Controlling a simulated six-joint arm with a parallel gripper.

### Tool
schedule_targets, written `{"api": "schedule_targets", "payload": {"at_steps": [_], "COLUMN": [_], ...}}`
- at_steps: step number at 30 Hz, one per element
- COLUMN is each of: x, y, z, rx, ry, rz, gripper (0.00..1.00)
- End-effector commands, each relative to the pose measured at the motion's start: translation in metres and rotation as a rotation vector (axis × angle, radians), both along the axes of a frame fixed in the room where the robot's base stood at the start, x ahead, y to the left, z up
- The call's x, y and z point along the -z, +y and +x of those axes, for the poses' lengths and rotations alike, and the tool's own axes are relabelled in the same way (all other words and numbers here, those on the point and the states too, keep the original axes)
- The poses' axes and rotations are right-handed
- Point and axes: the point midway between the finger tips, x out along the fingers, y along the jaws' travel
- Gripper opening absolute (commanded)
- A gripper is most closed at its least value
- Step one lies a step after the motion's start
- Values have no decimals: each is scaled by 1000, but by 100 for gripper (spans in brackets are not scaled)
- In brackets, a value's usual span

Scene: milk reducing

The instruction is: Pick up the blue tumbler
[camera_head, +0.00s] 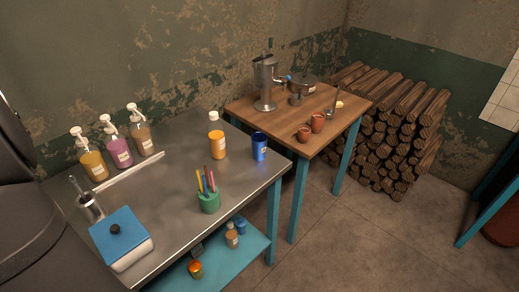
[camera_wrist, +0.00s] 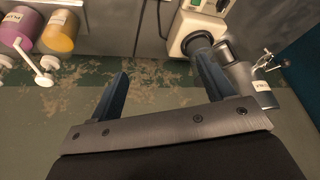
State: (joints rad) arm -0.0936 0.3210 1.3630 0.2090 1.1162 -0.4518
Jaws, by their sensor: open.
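The blue tumbler (camera_head: 259,147) stands upright near the right end of the metal counter (camera_head: 166,181) in the head view, just right of an orange bottle with a white cap (camera_head: 217,137). I cannot make out the tumbler in the wrist view. My gripper (camera_wrist: 160,78) shows in the wrist view with its two dark blue fingers spread wide apart and nothing between them. It is away from the tumbler, and its fingertips do not show in the head view.
A green cup of pens (camera_head: 209,201) stands in front of the tumbler. Several pump bottles (camera_head: 117,143) and a blue-lidded box (camera_head: 121,236) are farther left. A wooden table (camera_head: 270,117) with clay cups (camera_head: 317,122) lies beyond. In the wrist view, a cream-coloured device (camera_wrist: 196,32) is near the fingers.

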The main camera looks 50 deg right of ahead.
Motion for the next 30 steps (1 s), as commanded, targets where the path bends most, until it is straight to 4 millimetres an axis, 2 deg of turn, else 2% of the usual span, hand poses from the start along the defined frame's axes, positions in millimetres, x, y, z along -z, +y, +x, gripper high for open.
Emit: {"api": "schedule_targets", "payload": {"at_steps": [3, 10, 14, 17, 21, 23, 26, 30], "x": [0, 1, 5, 13, 26, 32, 41, 54], "y": [0, -3, -32, -80, -166, -203, -263, -346], "z": [0, 1, 7, 14, 16, 13, 2, -23], "rx": [0, 5, 63, 155, 318, 387, 501, 661], "ry": [0, 0, -5, -12, -30, -37, -50, -66], "rz": [0, 0, 0, 1, 0, -1, -5, -11], "gripper": [78, 78, 78, 78, 78, 78, 78, 78]}}
